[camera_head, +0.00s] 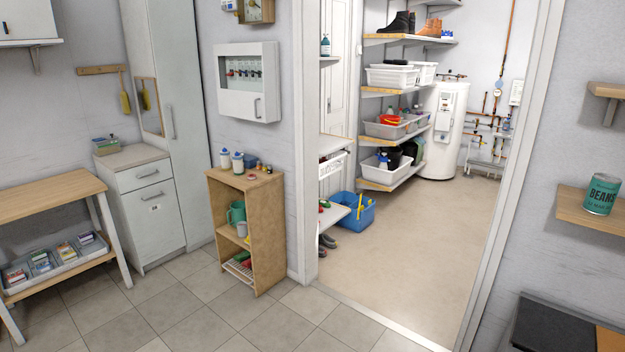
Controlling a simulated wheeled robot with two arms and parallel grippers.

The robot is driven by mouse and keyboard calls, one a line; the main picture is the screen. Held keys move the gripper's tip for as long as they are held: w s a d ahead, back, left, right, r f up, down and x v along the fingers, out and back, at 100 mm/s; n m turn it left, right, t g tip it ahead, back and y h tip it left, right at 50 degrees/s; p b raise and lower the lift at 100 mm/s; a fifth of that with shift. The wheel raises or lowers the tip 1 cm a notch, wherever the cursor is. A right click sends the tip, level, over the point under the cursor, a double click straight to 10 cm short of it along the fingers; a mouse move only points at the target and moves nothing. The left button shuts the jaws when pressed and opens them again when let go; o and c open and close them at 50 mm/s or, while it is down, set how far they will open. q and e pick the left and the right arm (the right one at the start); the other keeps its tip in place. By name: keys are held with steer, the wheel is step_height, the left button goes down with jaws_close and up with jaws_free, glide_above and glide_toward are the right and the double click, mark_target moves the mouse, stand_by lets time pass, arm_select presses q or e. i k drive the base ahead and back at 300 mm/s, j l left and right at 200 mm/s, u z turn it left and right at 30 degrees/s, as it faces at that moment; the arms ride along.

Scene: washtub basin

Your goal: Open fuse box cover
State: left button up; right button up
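The white fuse box (275,84) is mounted on the grey wall left of the doorway, above the small wooden shelf. A row of small switches with coloured marks shows in its upper middle, in a recess or behind a window; I cannot tell which. A small handle (257,108) is on the lower right of its white front cover (236,105). The cover looks down over the lower part of the box, but how far shut it is I cannot tell. Neither of my grippers is in view.
A wooden shelf unit (265,215) with bottles stands below the fuse box. A tall white cabinet (172,120) and a drawer cabinet (160,215) stand to its left, beside a wooden bench (45,203). The tiled floor (190,320) in front is clear.

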mark_target(260, 107)
steer(key=i+j+u, duration=0.1)
steer(key=i+u, duration=0.25)
steer(key=i, duration=0.3)
steer(key=i+u, duration=0.4)
steer(key=i, duration=0.25)
steer(key=i+l+u, duration=0.35)
steer(key=i, duration=0.25)
steer(key=i+j+z, duration=0.1)
steer(key=i, duration=0.25)
steer(key=i+j, duration=0.25)
steer(key=i, duration=0.15)
steer(key=i+j+z, duration=0.15)
steer(key=i, duration=0.2)
